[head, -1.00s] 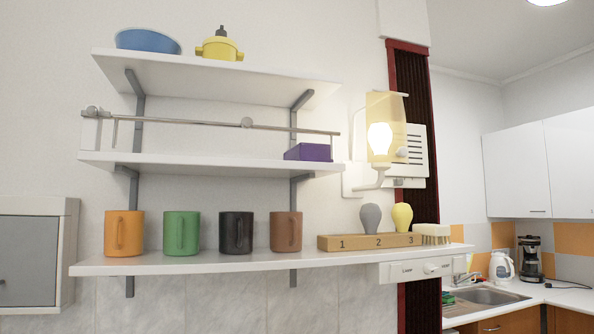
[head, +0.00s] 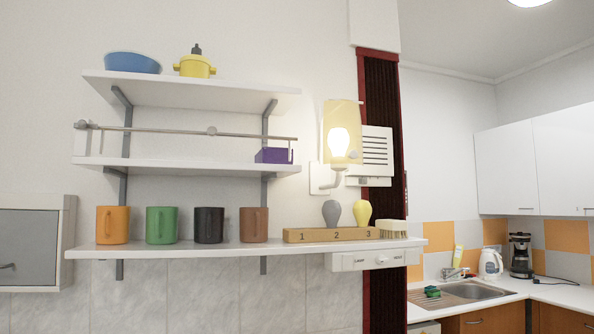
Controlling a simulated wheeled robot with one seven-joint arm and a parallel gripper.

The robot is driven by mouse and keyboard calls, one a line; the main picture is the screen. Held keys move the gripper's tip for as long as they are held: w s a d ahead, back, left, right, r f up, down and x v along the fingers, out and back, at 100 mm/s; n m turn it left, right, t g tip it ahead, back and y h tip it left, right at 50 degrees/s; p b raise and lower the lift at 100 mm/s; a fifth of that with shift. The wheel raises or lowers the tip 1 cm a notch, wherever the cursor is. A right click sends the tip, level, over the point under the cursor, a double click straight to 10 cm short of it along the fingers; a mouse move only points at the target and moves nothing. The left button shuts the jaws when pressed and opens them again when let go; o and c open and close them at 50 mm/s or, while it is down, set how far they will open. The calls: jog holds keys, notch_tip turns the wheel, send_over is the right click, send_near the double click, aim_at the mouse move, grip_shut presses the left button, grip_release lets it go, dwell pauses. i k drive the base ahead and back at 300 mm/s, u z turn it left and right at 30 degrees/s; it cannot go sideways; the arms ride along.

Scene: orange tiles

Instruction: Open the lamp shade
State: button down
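The lamp is mounted on the wall to the right of the shelves in the head view. Its pale yellow, see-through shade (head: 350,116) stands upright around a lit bulb (head: 338,142). A small round knob (head: 353,154) shows on the lower right of the shade. A curved white arm (head: 336,180) under the bulb joins a white wall plate (head: 320,178). The shade looks closed over the front of the bulb. My gripper is not in view.
The lower shelf (head: 90,251) holds several mugs, a numbered wooden block (head: 310,235) with a grey bulb (head: 331,212) and a yellow bulb (head: 362,213), and a brush (head: 392,228). A switch panel (head: 375,259) hangs below its right end. A white vent box (head: 376,150) is right of the lamp.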

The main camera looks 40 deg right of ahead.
aim_at(354, 154)
jog(key=k, duration=0.75)
jog(key=z, duration=0.85)
jog(key=i, duration=0.35)
jog(key=z, duration=0.1)
